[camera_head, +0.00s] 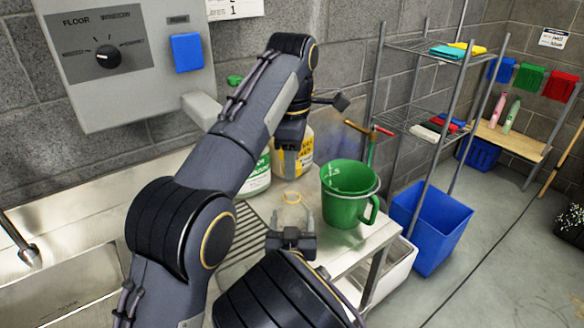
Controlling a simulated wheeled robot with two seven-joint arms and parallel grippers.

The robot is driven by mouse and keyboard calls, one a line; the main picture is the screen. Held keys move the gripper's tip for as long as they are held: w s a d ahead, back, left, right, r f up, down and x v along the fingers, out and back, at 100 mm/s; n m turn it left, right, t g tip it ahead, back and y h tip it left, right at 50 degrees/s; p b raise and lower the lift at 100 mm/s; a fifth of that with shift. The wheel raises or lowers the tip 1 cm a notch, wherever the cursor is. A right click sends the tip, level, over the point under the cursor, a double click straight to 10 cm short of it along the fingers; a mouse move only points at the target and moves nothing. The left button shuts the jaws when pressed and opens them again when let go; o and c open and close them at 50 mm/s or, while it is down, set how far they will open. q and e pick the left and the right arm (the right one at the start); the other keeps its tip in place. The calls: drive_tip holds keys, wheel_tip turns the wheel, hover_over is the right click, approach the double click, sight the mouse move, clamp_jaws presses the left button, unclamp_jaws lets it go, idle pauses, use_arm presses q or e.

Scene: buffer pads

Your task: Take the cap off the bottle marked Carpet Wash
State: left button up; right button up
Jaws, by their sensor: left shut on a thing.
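A yellow-labelled bottle (293,158) stands at the back of the steel counter, its top hidden by my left gripper (292,135). That gripper points down and is shut at the top of the bottle, seemingly on its cap; the fingertips are hardly visible. A green-labelled white bottle (259,176) stands just left of it, its upper part hidden behind my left arm. I cannot read Carpet Wash on either label. My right gripper (291,213) is nearer the front, fingers apart, short of the bottles.
A green jug (347,195) stands on the counter right of my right gripper. A sink (70,292) lies at left. A grey dispenser (125,65) hangs on the wall. A wire rack (415,124) and blue bin (432,228) stand right.

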drive_tip(key=o, duration=2)
drive_tip(key=shift+c, duration=0.2)
drive_tip(key=shift+s, duration=0.1)
